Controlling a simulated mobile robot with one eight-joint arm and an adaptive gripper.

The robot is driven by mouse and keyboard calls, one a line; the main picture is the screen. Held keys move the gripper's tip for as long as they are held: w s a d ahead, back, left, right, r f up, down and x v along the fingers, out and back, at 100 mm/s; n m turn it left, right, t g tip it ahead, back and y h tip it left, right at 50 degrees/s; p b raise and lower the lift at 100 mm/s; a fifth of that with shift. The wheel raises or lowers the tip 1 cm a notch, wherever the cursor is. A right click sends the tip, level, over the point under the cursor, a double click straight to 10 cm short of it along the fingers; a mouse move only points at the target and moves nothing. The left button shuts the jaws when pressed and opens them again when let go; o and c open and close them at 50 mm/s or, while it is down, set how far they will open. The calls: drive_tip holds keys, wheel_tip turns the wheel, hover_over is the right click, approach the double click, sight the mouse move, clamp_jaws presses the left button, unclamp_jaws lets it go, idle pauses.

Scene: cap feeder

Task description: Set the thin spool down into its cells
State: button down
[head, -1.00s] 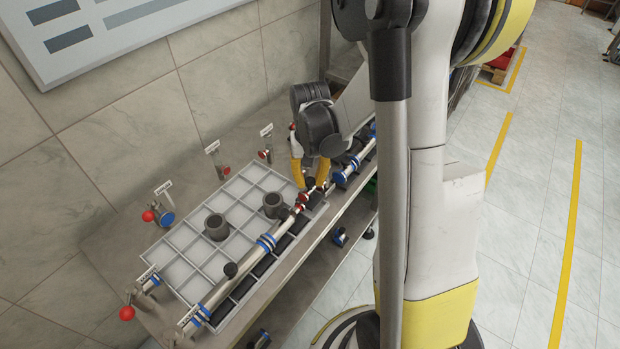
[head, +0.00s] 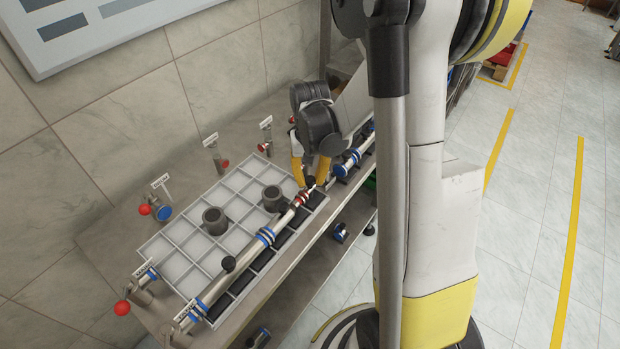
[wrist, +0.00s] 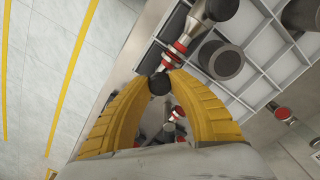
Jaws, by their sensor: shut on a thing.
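My gripper (head: 311,183) is at the tray's far right end, its yellow fingers pointing down. In the wrist view its fingertips (wrist: 166,72) close around the red-banded end of a thin silver spool (wrist: 177,48), beside a round black tip. The spool's red bands also show in the head view (head: 302,198). It runs toward the lower left, over the tray's front row, in line with a silver blue-banded section (head: 265,238). Where one piece ends and another begins is unclear. The divided tray (head: 186,246) lies below; I cannot tell whether the spool touches its cells.
Two dark cylinders (head: 215,221) and (head: 273,198) stand in tray cells. Labelled posts with red knobs (head: 145,209) stand behind and left of the tray. Another blue-banded spool (head: 345,165) lies right of my gripper. The bench edge is close in front.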

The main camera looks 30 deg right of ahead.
drive_tip(key=shift+f, duration=0.25)
drive_tip(key=c, duration=1.2)
unclamp_jaws()
drive_tip(key=shift+r, duration=0.15)
wheel_tip(320, 180, up, 12)
